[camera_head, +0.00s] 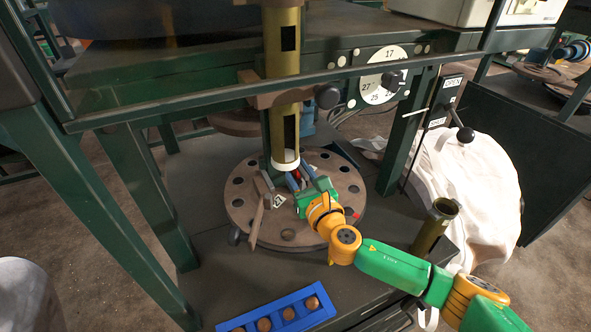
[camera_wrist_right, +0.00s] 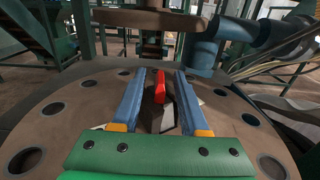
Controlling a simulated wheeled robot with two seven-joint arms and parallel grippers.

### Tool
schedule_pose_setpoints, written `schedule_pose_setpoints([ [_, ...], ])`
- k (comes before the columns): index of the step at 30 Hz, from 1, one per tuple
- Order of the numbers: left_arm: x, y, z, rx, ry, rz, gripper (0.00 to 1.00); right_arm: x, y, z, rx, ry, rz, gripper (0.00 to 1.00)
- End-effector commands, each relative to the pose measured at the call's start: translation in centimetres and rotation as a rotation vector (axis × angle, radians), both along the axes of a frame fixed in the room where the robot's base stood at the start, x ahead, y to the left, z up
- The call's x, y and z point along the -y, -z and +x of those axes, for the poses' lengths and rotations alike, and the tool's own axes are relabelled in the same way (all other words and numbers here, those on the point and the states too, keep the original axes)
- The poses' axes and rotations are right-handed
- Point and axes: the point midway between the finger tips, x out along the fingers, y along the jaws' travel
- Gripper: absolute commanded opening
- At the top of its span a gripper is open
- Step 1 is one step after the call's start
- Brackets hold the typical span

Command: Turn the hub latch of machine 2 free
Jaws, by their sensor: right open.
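The red hub latch (camera_wrist_right: 160,88) stands at the hub of the round brown plate (camera_wrist_right: 60,82). In the head view only a small red bit of the latch (camera_head: 296,174) shows beside the base of the olive tube. My right gripper (camera_wrist_right: 159,74) comes in from the lower right in the head view, its blue fingers (camera_head: 299,175) low over the plate (camera_head: 243,207). The fingers are open, one on each side of the latch with a gap to it. Nothing is gripped. My left gripper is not in view.
The olive tube (camera_head: 284,80) rises from the plate with a white collar (camera_head: 286,160). A green frame (camera_head: 150,185) surrounds it. A numbered dial (camera_head: 375,80) is at upper right. A blue tray (camera_head: 254,322) holds several round pieces in front.

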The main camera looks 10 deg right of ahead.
Motion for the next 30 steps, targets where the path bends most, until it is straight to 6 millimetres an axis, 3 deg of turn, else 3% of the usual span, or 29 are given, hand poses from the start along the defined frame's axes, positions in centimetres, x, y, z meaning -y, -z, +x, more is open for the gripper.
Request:
schedule_pose_setpoints([
  [3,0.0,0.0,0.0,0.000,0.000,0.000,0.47,0.0,0.0,0.0,0.000,0.000,0.000,0.44],
  [8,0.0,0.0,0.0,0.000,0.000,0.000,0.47,0.0,0.0,0.0,0.000,0.000,0.000,0.01],
  [20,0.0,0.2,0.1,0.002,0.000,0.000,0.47,0.1,0.0,0.0,0.000,-0.031,-0.002,0.00],
  [30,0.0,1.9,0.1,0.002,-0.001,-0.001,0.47,0.3,0.3,0.0,0.002,-0.239,-0.003,0.00],
])
